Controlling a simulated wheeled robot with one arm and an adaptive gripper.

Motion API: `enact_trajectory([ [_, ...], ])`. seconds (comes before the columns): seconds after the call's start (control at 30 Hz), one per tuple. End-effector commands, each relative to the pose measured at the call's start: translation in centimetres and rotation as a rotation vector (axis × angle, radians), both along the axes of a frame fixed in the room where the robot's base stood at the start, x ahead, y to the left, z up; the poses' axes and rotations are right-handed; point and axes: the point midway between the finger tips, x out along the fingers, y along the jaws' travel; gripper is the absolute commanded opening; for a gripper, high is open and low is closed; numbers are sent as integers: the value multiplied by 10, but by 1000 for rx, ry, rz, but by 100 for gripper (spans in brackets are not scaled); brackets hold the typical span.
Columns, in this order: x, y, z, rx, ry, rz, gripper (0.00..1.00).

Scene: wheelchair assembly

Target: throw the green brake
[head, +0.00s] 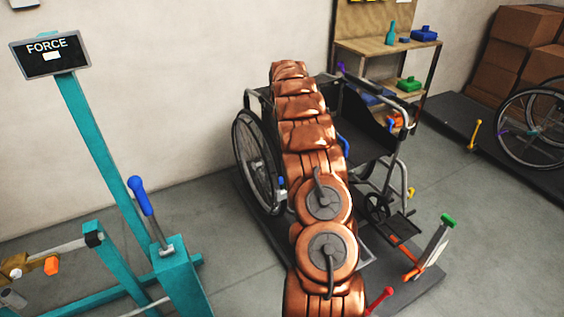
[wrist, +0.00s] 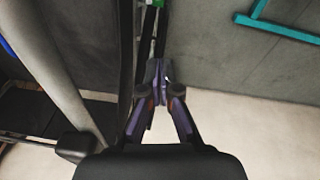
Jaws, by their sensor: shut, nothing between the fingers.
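My gripper (wrist: 159,78) is shut and empty in the wrist view, with its fingertips together. A small green part (wrist: 159,4) shows at the top edge of that view, beyond the fingertips and apart from them; most of it is cut off. The wheelchair (head: 258,160) stands on a dark platform in the head view, its middle covered by my copper arm. My gripper is hidden in that view. A lever with a green handle (head: 448,220) stands at the platform's front right corner. I cannot tell whether the green part in the wrist view belongs to a brake.
A grey tube (wrist: 55,70) runs close along the left of the wrist view. A teal force stand (head: 105,135) with a blue-handled lever (head: 141,196) is at the left. A red-handled lever (head: 380,298) is in front. A wooden shelf (head: 372,47) and boxes (head: 520,42) stand behind.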

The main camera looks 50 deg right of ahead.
Motion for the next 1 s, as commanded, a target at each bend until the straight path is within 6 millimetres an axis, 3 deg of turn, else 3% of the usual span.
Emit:
enact_trajectory([
  [0.17, 0, -1, -10, 4, 5, 1, 0],
  [0.7, 10, -7, -90, 8, 7, 1, 0],
  [0.83, 11, -9, -103, 6, 5, 0, 0],
  [1.0, 3, -8, -104, 4, 3, 0, 0],
])
